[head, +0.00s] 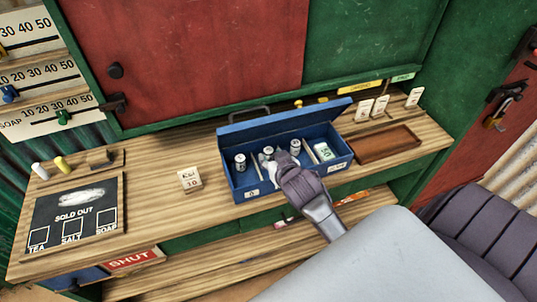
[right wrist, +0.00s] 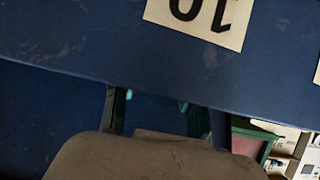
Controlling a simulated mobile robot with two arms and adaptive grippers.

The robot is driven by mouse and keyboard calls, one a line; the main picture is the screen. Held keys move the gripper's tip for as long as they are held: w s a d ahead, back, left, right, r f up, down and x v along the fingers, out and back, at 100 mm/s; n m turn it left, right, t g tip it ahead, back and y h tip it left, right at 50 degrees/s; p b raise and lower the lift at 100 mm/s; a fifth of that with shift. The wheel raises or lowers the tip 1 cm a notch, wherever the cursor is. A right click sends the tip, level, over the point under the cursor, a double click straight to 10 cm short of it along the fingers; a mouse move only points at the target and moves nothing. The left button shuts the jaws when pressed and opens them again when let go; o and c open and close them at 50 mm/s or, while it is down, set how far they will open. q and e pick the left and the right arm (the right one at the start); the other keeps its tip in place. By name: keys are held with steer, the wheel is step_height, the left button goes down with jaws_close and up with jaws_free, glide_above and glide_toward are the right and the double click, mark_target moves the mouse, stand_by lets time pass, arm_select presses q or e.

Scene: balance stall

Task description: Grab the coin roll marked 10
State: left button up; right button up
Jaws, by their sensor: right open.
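An open blue cash box (head: 243,196) stands on the wooden counter. In it are upright pale coin rolls: one at the left (head: 240,162), one in the middle (head: 267,154) partly hidden by my gripper, and one further right (head: 295,147). Their own markings are too small to read. My right gripper (head: 280,158) is open, over the front middle of the box, beside the middle roll. In the right wrist view, its two dark fingers (right wrist: 157,103) are apart near the blue box wall, below an upside-down white label "10" (right wrist: 197,18). No roll shows between them there.
The raised lid (head: 285,122) stands behind. A brown tray (head: 387,144) is to the right, a "10" card block (head: 190,180) and a slate (head: 75,217) to the left.

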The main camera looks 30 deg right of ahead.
mark_target(270, 155)
steer(key=x, duration=0.4)
steer(key=shift+w+d+f+p, duration=0.15)
steer(key=shift+p, duration=0.2)
jaws_close()
